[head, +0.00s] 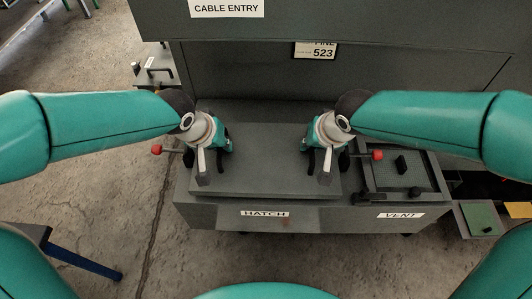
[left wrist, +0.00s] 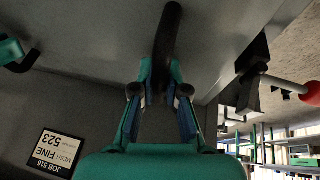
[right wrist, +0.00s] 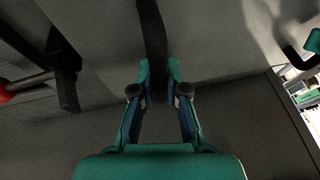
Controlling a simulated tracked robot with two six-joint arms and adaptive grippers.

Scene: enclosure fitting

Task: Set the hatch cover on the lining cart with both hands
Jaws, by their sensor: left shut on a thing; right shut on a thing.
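The hatch cover (head: 265,165) is a flat dark grey plate in the head view, level over the lining cart (head: 225,217) above its HATCH label. I cannot tell whether it rests on the cart or hangs just above it. My left gripper (head: 222,152) is shut on the cover's left black handle, which shows as a dark bar in the left wrist view (left wrist: 168,45). My right gripper (head: 312,152) is shut on the right black handle, seen in the right wrist view (right wrist: 153,45). The grippers partly hide both handles in the head view.
Red-knobbed levers stand at the left (head: 156,149) and right (head: 377,155) of the cover. A framed vent panel (head: 402,172) lies on the cart's right part, above the VENT label. A large grey enclosure (head: 250,70) rises behind. A blue-legged stand (head: 85,262) is at lower left.

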